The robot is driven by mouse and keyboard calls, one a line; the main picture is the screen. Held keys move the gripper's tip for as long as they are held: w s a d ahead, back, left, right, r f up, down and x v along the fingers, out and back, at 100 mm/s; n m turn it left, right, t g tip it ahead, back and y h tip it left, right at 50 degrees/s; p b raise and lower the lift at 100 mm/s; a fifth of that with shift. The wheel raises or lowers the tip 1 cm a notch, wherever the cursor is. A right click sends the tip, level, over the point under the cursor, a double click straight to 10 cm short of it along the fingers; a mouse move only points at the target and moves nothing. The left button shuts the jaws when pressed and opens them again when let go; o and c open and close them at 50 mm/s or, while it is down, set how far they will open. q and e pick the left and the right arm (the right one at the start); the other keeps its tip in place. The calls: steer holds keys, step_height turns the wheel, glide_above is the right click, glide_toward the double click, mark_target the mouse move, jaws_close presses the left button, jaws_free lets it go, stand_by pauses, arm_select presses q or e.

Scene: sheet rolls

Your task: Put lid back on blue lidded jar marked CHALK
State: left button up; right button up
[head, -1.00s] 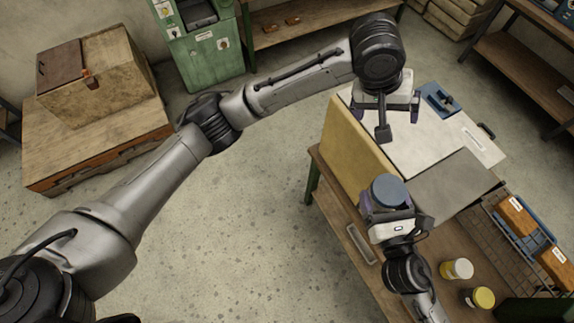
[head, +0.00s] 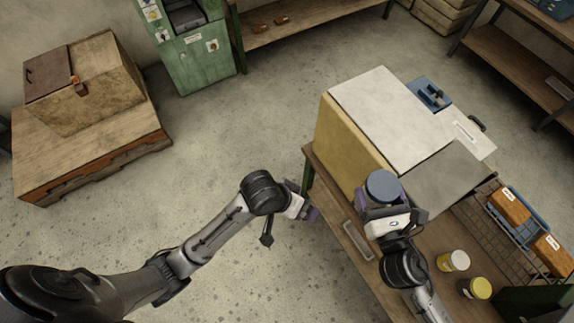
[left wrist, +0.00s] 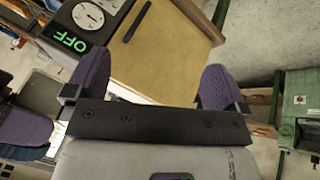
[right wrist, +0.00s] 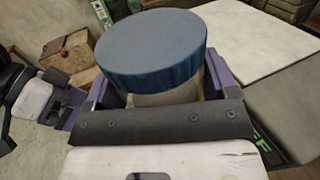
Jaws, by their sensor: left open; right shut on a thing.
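A blue round lid (head: 382,185) sits flat on top of a pale jar body (right wrist: 168,97); together they look like one blue-lidded jar. No CHALK marking shows. My right gripper (head: 381,203) is shut on the jar body, just below the lid, beside the tan side of the large cabinet. The lid also shows large in the right wrist view (right wrist: 151,50). My left gripper (head: 305,204) is open and empty, to the left of the right gripper, off the table's left edge. Its purple fingers show apart in the left wrist view (left wrist: 155,85).
A tan, white-topped cabinet (head: 388,110) stands on the wooden table (head: 415,228).

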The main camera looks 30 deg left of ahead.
arm_select(q)
steer(key=s+a+f+y, duration=0.2)
steer(key=s+a, duration=0.3)
steer(key=s, duration=0.3)
steer(key=s+a+f+m+y, duration=0.1)
steer(key=s+a+f+y, duration=0.1)
steer(key=s+a, duration=0.4)
steer(key=s, duration=0.3)
steer(key=shift+s+f+g, duration=0.25)
steer(key=shift+g, duration=0.05)
steer(key=shift+d, duration=0.1)
